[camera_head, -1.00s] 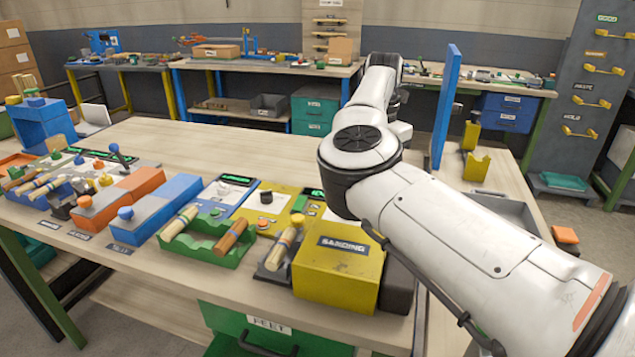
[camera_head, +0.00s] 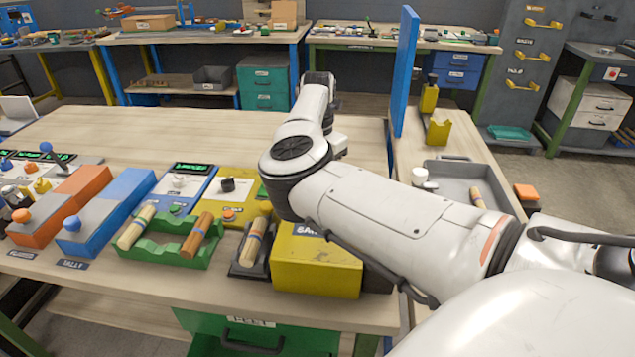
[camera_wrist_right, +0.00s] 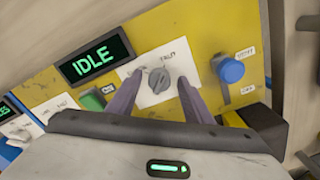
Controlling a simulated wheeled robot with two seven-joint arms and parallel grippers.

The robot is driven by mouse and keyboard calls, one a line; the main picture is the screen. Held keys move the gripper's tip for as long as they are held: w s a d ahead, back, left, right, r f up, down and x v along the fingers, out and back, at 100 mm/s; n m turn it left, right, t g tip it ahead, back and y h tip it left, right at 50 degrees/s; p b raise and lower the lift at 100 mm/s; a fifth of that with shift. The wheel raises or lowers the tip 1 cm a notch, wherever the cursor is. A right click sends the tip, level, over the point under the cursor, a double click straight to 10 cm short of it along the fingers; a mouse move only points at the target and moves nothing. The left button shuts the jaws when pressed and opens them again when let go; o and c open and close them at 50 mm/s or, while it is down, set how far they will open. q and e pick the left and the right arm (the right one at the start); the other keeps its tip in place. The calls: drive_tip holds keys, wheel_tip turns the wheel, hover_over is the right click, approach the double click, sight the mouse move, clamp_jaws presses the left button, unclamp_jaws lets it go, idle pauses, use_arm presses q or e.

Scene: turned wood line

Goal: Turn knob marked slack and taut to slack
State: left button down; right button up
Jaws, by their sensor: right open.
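The grey knob (camera_wrist_right: 160,81) sits on a white plate (camera_wrist_right: 150,98) on a yellow panel in the right wrist view. The small print above it is blurred; the word at its upper right looks like "TAUT". The way its pointer faces is hard to tell. My right gripper (camera_wrist_right: 159,78) is open, with one dark finger on each side of the knob. Whether the fingers touch it I cannot tell. In the head view my right arm (camera_head: 370,200) hides this knob and the gripper. My left gripper is not in view.
A display reading IDLE (camera_wrist_right: 95,58) and a green button (camera_wrist_right: 92,102) are left of the knob. A blue knob (camera_wrist_right: 230,70) stands close at right. In the head view, a yellow box (camera_head: 315,268) stands at the bench front, and a blue upright board (camera_head: 405,70) beyond my arm.

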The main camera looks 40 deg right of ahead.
drive_tip(key=c, duration=1.1)
drive_tip(key=shift+o, duration=0.2)
